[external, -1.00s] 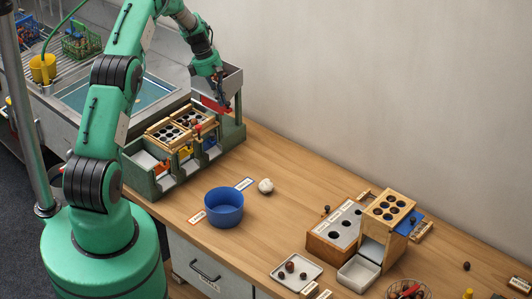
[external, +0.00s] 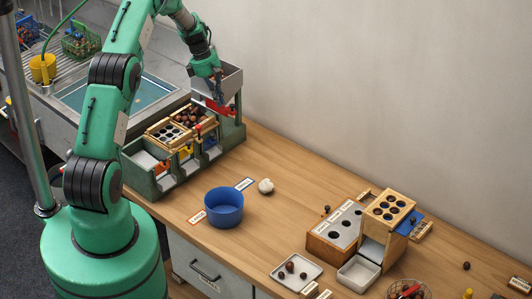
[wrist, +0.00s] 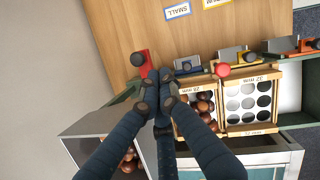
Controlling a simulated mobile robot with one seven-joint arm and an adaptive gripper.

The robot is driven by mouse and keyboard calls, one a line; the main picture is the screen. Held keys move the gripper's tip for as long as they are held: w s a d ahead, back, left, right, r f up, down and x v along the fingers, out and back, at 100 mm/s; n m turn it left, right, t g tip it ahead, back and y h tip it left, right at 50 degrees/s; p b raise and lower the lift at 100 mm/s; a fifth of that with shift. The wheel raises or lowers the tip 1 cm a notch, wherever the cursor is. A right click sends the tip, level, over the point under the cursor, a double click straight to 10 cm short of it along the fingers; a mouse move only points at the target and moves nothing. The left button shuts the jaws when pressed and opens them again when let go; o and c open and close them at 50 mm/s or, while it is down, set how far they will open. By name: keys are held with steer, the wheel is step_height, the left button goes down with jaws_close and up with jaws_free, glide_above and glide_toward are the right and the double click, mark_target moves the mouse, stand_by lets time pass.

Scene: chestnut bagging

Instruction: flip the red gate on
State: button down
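The red gate (external: 218,108) is at the front of the grey hopper (external: 232,82), at the far end of the green rack (external: 170,183). In the wrist view the red gate (wrist: 143,66) shows as a red bar with a dark knob, just beyond my fingertips. My gripper (wrist: 158,90) has its fingers close together, with nothing visible between them. They are at or very near the gate's near end; whether they touch it is unclear. Brown chestnuts (external: 188,116) lie in the wooden sieve tray beside the hopper, and more (wrist: 130,161) show inside the hopper.
A second sieve tray (wrist: 249,128) with empty holes stands beside the filled one. Several coloured levers, including one with a red knob (wrist: 222,70), line the rack's front. A blue bowl (external: 223,207) and a white bulb-like object (external: 265,186) are on the table.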

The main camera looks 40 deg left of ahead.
steer(key=a+v, duration=0.1)
steer(key=v, duration=1)
steer(key=shift+s+f+b, duration=0.25)
steer(key=shift+b, duration=0.15)
steer(key=shift+a, duration=0.15)
